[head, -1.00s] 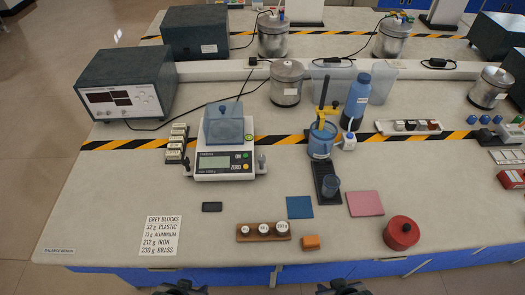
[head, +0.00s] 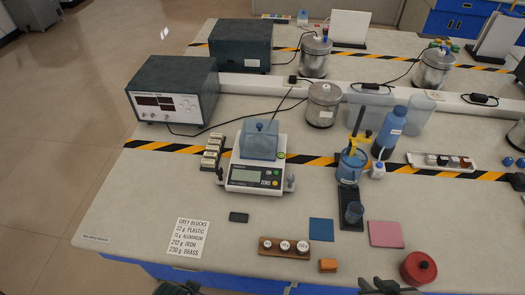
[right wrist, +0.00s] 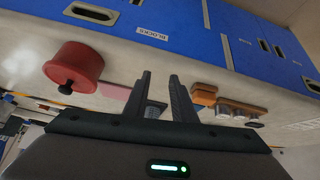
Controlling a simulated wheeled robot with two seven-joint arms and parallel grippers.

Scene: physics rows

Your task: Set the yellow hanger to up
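The yellow hanger (head: 357,143) is on a dark upright rod (head: 360,118) at the blue beaker (head: 349,170), right of centre in the head view. It sits at the beaker's rim, low on the rod; its lower end is hard to make out. My right gripper (head: 390,287) is at the bottom edge of the head view, in front of the bench and well away from the hanger. In the right wrist view its fingers (right wrist: 160,76) are apart with nothing held. My left gripper (head: 178,288) only just shows at the bottom edge; its opening is unclear.
A blue bottle (head: 391,132) stands right behind the beaker, and a small white-and-blue bottle (head: 378,170) beside it. A balance (head: 255,177) is to the left. A red pot (head: 418,268), orange block (head: 328,265) and wooden weight rack (head: 285,247) line the front edge.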

